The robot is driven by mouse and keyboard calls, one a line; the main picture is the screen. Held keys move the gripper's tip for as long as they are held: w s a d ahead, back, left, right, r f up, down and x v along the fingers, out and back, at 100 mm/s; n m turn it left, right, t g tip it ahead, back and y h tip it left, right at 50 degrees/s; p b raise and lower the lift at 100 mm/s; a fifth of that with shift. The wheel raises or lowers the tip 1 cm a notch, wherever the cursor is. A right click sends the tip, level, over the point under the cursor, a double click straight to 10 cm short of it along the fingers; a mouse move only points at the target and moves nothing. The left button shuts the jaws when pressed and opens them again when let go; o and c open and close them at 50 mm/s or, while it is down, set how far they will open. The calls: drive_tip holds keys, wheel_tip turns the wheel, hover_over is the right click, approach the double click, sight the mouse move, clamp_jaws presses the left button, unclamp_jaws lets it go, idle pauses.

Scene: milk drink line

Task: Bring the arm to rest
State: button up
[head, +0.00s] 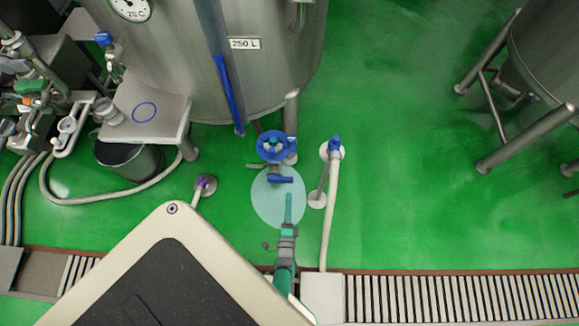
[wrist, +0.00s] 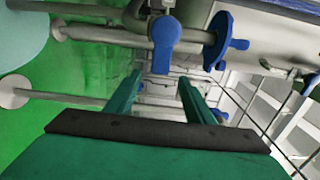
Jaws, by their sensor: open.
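My gripper (head: 288,198) shows from above in the head view, in front of the tank (head: 160,65) and pointing at its outlet. In the wrist view its two green fingers (wrist: 160,84) are spread with a gap between them, and I see nothing held. A blue valve lever (head: 280,180) lies just beyond the fingertips in the head view; in the wrist view the lever (wrist: 165,42) stands beyond the gap. I cannot tell whether the fingers touch it. A blue handwheel (head: 276,147) sits behind the lever, also to its right in the wrist view (wrist: 230,45).
A pale round disc (head: 265,210) is on the green floor below my gripper. A pipe post with a blue top (head: 333,145) stands to the right, a purple-topped one (head: 205,183) to the left. A slatted drain (head: 450,297) crosses the front.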

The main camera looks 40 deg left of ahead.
drive_tip(key=shift+s+d, duration=0.2)
drive_tip(key=shift+w, duration=0.1)
idle(0.4)
drive_tip(key=s+d+r+n+t+h, duration=0.2)
drive_tip(key=s+d+r+n+h, duration=0.45)
drive_tip(key=d+r, duration=0.9)
drive_tip(key=s+d+r+n+h, duration=0.1)
drive_tip(key=s+d+r, duration=0.1)
drive_tip(key=r, duration=0.6)
drive_tip(key=s+d+r+n+h, duration=0.1)
drive_tip(key=s+d+r+h, duration=0.1)
drive_tip(key=r, duration=0.6)
drive_tip(key=s+d+r+n+h, duration=0.2)
drive_tip(key=s+d+r, duration=0.2)
drive_tip(key=r, duration=0.4)
drive_tip(key=shift+s+d+g, duration=0.15)
drive_tip(key=shift+d+g, duration=0.15)
drive_tip(key=shift+d, duration=0.35)
